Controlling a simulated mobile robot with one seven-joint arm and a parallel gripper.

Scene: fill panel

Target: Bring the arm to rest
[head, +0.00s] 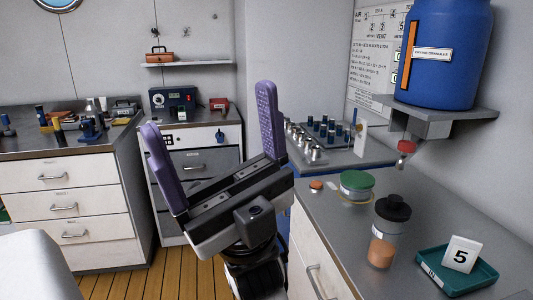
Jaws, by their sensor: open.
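My gripper (212,138) is in the middle of the head view. Its two purple fingers stand wide apart, pointing up, with nothing between them. It is raised in front of the counters and appears to touch nothing. The lower part of my arm runs down to the bottom edge of the picture.
The right counter (431,236) holds a black-lidded jar (384,250), a green-lidded tub (355,187) and a teal tray (449,285) with a "5" card (461,254). A blue barrel (444,75) stands on a wall shelf (470,116). Drawer cabinets (67,208) stand left.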

